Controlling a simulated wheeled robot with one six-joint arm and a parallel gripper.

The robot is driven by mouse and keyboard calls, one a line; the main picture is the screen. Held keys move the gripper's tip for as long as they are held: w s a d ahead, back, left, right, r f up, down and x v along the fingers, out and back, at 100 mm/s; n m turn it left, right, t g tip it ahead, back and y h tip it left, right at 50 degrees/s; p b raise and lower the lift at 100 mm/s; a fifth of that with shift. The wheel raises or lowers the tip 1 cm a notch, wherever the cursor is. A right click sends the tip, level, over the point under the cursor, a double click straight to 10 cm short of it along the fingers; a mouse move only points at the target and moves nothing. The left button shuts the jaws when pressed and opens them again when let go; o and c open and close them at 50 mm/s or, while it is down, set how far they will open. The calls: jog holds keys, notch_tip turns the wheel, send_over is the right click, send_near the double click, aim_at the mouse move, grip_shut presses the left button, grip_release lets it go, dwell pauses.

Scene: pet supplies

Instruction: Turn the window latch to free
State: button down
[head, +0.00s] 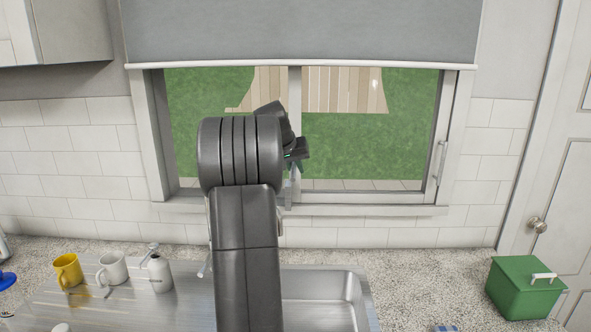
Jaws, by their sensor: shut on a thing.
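My gripper (297,153) is at the middle upright of the window, just right of my dark arm, which hides much of it. Its jaws are shut on the window latch, which sits on this upright. The latch is almost wholly hidden behind my gripper and arm, so I cannot tell which way it is turned. The window (370,135) has two panes side by side, with grass and a wooden fence outside. Its sashes look closed, though my arm covers part of the left one.
A grey blind (300,30) hangs over the window top. Below are a steel sink (320,284), a yellow mug (67,270), a white mug (112,268) and a white bottle (159,273). A green box (524,288) stands on the right counter (425,272), near a white door (570,200).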

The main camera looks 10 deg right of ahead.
jog(key=shift+s+r, duration=0.1)
jog(key=shift+r, duration=0.05)
jog(key=c, duration=1.4)
grip_release()
jog(key=b+v, duration=0.2)
jog(key=v, duration=1.1)
jog(key=shift+r, duration=0.5)
jog(key=shift+f, duration=0.1)
jog(key=p+x, duration=0.2)
jog(key=x, duration=1.2)
jog(key=shift+s, duration=0.2)
jog(key=shift+w+a+f, duration=0.1)
jog(key=shift+f, duration=0.05)
